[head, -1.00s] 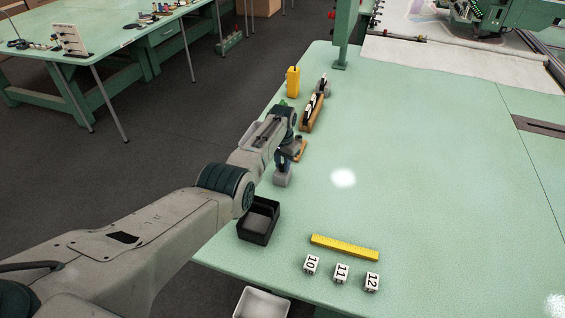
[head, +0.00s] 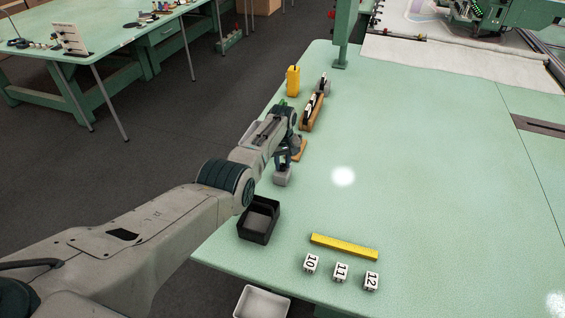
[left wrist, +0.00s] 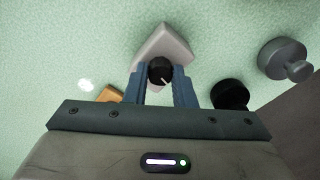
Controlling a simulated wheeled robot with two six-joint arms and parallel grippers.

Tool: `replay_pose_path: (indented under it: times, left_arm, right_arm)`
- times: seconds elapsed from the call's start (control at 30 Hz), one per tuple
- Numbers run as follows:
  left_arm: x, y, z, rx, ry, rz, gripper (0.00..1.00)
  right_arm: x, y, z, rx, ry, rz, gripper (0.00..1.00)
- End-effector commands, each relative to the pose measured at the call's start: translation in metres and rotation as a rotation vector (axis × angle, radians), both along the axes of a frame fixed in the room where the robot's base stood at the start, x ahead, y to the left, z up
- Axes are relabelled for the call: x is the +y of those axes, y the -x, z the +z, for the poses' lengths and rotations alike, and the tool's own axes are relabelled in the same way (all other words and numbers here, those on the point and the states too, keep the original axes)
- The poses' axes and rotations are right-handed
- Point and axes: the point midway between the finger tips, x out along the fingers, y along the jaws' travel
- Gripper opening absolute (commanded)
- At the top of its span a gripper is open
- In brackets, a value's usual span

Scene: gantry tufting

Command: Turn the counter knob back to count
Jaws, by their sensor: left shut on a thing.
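The counter (head: 283,178) is a small light grey block standing on the green table near its left edge. In the left wrist view the grey counter body (left wrist: 165,41) shows beyond my fingers, with its black knob (left wrist: 160,71) between them. The knob has a white pointer line that slants toward the lower right. My left gripper (head: 284,160) is over the counter. Its blue fingers (left wrist: 160,80) are shut on the knob from both sides. The marks that the pointer refers to cannot be read. My right gripper is in neither view.
A black tray (head: 259,220) stands close in front of the counter. Beyond are an orange-brown block (head: 299,149), a wooden rack (head: 312,113) and a yellow block (head: 293,80). A yellow bar (head: 344,247) and number blocks (head: 341,272) lie nearer. The table's middle is clear.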

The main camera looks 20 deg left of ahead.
Motion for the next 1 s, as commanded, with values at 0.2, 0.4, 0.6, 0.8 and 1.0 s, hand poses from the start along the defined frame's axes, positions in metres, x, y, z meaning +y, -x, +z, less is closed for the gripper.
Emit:
replay_pose_path:
  times: [0.2,0.4,0.6,0.8,1.0]
  left_arm:
    - [0.0002,-0.0007,0.0009,-0.002,0.0,0.11,0.0]
    - [0.0001,-0.0007,0.0008,-0.002,0.0,0.163,0.0]
    - [0.0001,-0.0007,0.0008,-0.002,0.0,0.179,0.0]
    - [0.0001,-0.0007,0.0009,-0.002,0.0,0.179,0.0]
    - [0.0001,-0.0007,0.0008,-0.002,0.0,0.179,0.41]
  right_arm:
    - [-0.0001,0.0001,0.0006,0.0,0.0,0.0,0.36]
    - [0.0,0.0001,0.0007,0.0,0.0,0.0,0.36]
    - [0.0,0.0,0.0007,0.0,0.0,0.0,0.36]
    - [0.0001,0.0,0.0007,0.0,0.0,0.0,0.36]
    - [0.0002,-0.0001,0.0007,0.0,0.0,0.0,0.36]
